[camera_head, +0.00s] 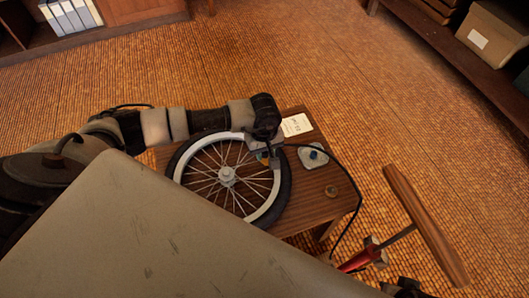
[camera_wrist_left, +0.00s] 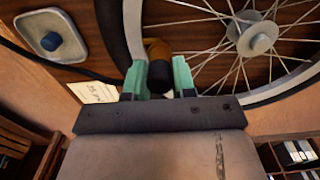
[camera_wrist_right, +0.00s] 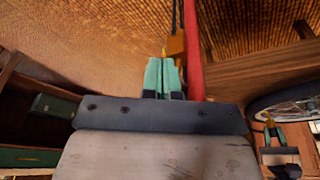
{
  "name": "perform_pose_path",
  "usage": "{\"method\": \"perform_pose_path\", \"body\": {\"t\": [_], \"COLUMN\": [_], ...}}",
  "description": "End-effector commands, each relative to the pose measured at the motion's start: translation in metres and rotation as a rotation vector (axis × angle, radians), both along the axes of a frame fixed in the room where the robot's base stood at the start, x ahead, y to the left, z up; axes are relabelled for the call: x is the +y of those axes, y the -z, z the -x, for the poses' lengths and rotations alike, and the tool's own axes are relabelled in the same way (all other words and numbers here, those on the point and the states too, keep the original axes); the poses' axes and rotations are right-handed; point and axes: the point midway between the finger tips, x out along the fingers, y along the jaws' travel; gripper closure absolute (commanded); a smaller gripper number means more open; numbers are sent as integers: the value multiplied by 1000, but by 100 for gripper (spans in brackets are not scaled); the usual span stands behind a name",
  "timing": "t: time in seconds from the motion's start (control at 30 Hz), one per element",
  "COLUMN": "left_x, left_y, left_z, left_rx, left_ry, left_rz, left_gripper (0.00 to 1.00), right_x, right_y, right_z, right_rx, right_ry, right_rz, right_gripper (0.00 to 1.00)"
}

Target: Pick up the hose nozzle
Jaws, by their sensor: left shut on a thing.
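The hose nozzle, orange and black, is between the green fingers of my left gripper (camera_wrist_left: 158,78) in the left wrist view (camera_wrist_left: 158,50). It lies over the rim of the spoked wheel (camera_head: 228,176). In the head view my left gripper (camera_head: 268,155) is at the wheel's upper right edge and hides most of the nozzle. A black hose (camera_head: 345,171) runs from there to the red pump (camera_head: 357,261), which has a wooden handle (camera_head: 428,228). My right gripper (camera_wrist_right: 162,76) has its fingers together beside the pump's red tube (camera_wrist_right: 192,50).
The wheel lies flat on a small wooden table (camera_head: 311,212). A white card (camera_head: 297,125), a grey plate with a blue knob (camera_head: 312,156) and a small round brass piece (camera_head: 331,191) lie beside it. A shelf with a box (camera_head: 493,38) stands at upper right.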

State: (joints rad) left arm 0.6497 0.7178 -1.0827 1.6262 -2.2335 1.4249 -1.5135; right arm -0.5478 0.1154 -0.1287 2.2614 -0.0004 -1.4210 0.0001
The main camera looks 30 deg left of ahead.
Motion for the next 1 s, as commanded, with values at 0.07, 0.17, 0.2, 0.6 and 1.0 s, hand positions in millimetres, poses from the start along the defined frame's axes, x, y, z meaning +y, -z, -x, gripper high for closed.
{"method": "perform_pose_path", "body": {"t": [0.07,0.17,0.2,0.6,1.0], "left_x": [0,0,0,-25,-81], "left_y": [0,-3,-5,-60,-103], "left_z": [0,0,-1,-21,-66], "left_rx": [0,-1,-1,-6,-2], "left_ry": [0,0,0,2,1], "left_rz": [0,0,0,3,1], "left_gripper": [98,98,98,98,98], "right_x": [0,0,0,2,1], "right_y": [0,-1,-1,28,29], "right_z": [0,0,0,-5,-4], "right_rx": [0,-1,-2,12,13], "right_ry": [0,0,0,-4,-2], "right_rz": [0,0,0,-1,0], "right_gripper": [100,100,100,100,100]}}
